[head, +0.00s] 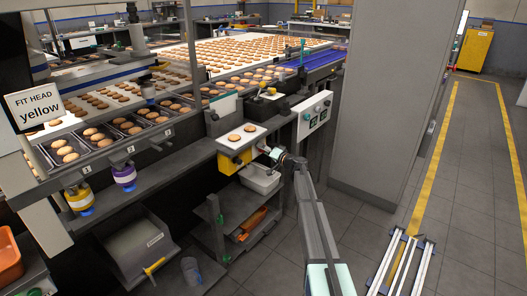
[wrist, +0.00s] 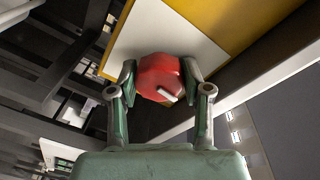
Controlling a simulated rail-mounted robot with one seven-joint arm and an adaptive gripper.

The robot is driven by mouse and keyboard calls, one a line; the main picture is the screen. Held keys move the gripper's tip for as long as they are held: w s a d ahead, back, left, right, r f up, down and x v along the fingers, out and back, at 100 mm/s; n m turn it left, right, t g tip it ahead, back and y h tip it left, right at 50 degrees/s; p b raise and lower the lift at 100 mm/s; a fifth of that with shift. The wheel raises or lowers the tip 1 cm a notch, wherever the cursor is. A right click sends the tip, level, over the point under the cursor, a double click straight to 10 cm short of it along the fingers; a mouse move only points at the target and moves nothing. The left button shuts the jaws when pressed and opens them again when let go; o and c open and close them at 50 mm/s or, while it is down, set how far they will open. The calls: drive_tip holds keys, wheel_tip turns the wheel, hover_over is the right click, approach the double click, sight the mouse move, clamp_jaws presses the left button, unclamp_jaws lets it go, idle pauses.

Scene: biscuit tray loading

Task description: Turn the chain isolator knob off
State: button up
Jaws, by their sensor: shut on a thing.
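The chain isolator knob (wrist: 158,74) is red with a short white pointer mark, and sits on a white plate (wrist: 140,35) fixed to a yellow housing (wrist: 235,25). My gripper (wrist: 161,82) has a finger on each side of the knob and is shut on it. In the wrist view the white mark slants toward the lower right side of the knob. In the head view my gripper (head: 268,153) reaches the right side of the yellow box (head: 232,163). The knob itself cannot be made out in the head view.
A control panel (head: 314,115) and a tall grey cabinet (head: 385,90) stand to the right.

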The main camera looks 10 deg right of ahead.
drive_tip(key=m, duration=0.4)
drive_tip(key=shift+r, duration=0.1)
drive_tip(key=m+g+p, duration=0.1)
drive_tip(key=m, duration=0.2)
drive_tip(key=shift+r+m, duration=0.1)
drive_tip(key=shift+m, duration=0.2)
drive_tip(key=m+p, duration=0.2)
drive_tip(key=m, duration=0.2)
drive_tip(key=shift+w+r, duration=0.1)
drive_tip(key=shift+m+g+y+p, duration=0.45)
drive_tip(key=shift+m+p, duration=0.6)
drive_tip(key=shift+m, duration=0.55)
drive_tip(key=o, duration=1.2)
drive_tip(key=shift+c, duration=0.2)
drive_tip(key=v, duration=1.2)
